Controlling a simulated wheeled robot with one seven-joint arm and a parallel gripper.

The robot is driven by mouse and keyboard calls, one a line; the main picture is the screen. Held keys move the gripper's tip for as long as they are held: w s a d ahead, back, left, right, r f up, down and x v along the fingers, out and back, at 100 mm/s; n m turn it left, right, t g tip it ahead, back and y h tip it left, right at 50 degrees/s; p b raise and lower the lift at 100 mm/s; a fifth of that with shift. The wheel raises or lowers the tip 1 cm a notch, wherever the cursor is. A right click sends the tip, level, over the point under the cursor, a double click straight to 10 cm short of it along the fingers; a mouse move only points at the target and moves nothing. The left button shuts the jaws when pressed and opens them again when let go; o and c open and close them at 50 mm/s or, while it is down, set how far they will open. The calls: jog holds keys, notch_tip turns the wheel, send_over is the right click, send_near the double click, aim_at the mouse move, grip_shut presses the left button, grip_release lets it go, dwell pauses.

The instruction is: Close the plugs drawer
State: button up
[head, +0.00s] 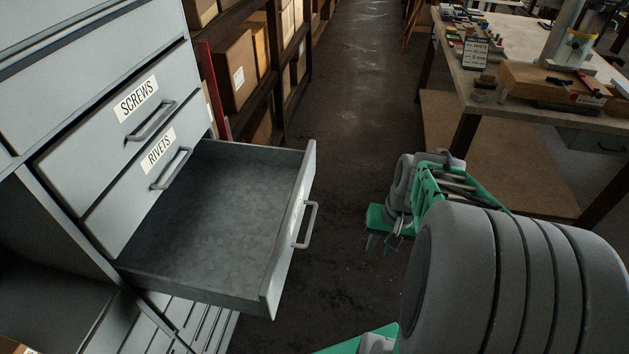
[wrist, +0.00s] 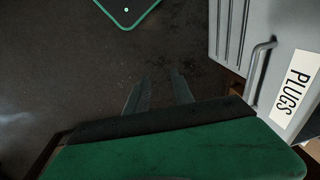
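The plugs drawer (head: 292,235) is pulled well out of the grey cabinet in the head view, and its visible interior is empty. Its front faces right, with a bar handle (head: 309,224) and a label seen edge-on. In the wrist view the drawer front (wrist: 232,45) with its "PLUGS" label (wrist: 291,90) and handle (wrist: 262,68) is at the right. My gripper (head: 379,243) is to the right of the drawer front, apart from it. In the wrist view my gripper (wrist: 159,88) shows two fingers with a gap between them, empty.
Closed drawers marked "SCREWS" (head: 98,133) and "RIVETS" (head: 137,193) are above the open one. Shelves with cardboard boxes (head: 236,70) stand behind. A cluttered workbench (head: 540,112) is at the right. The aisle floor (head: 355,110) between is clear.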

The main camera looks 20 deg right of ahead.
jog(key=w+t, duration=0.1)
jog(key=w, duration=0.2)
jog(key=w+r+t, duration=0.1)
jog(key=w, duration=0.2)
jog(key=w+r+t+y, duration=0.1)
jog(key=w, duration=0.2)
jog(key=shift+w+r+n, duration=0.1)
jog(key=shift+w+n, duration=0.2)
jog(key=shift+n, duration=0.1)
jog(key=c, duration=0.3)
jog(key=w+r+t, duration=0.1)
jog(key=w, duration=0.1)
jog(key=w+a+r+t, duration=0.1)
jog(key=w+r, duration=0.1)
jog(key=w+a+r, duration=0.1)
jog(key=w+r, duration=0.1)
jog(key=shift+a+t+y, duration=0.1)
jog(key=shift+t+y, duration=0.2)
jog(key=shift+t, duration=0.1)
grip_shut()
jog(key=p, duration=0.1)
send_near(308, 192)
notch_tip(308, 192, down, 3)
jog(key=d, duration=0.2)
jog(key=shift+w+a+f+p, duration=0.2)
jog(key=shift+w+a+p, duration=0.6)
jog(key=shift+w+a, duration=0.6)
jog(key=shift+s+a, duration=0.1)
